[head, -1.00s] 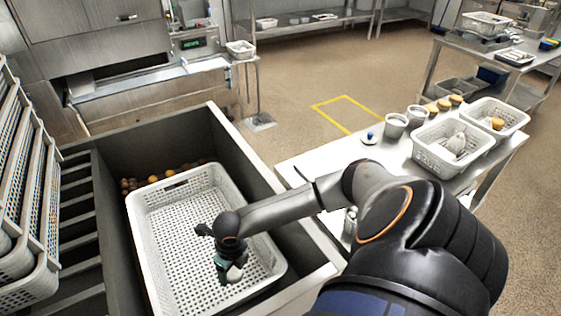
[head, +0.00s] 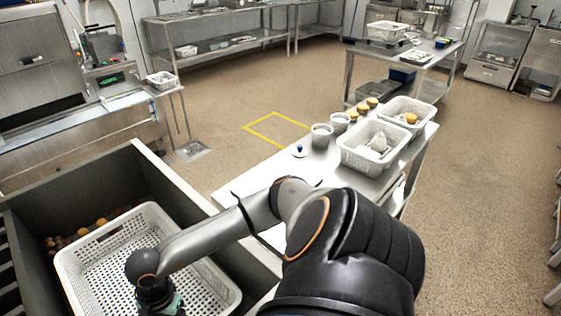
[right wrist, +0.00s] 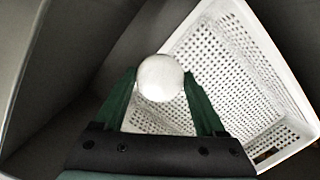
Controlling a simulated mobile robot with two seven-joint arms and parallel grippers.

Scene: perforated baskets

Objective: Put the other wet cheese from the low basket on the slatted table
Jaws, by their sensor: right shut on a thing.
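A round white cheese (right wrist: 160,78) sits between the two green fingers of my right gripper (right wrist: 161,88) in the right wrist view. The gripper is shut on it. In the head view the wrist of that gripper (head: 160,298) is over the low white perforated basket (head: 75,268), and the cheese is hidden there. The basket (right wrist: 240,60) also shows behind and right of the cheese in the wrist view. Dark slats (head: 6,272) show at the left edge of the head view; I cannot tell whether they are the slatted table. My left gripper is not in view.
The low basket stands in a deep grey trough (head: 150,180) with raised walls. Orange and brown round things (head: 82,232) lie behind it. A steel table (head: 310,165) to the right holds two baskets, one with pale things inside (head: 378,143), and several tubs. Brown floor lies open beyond.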

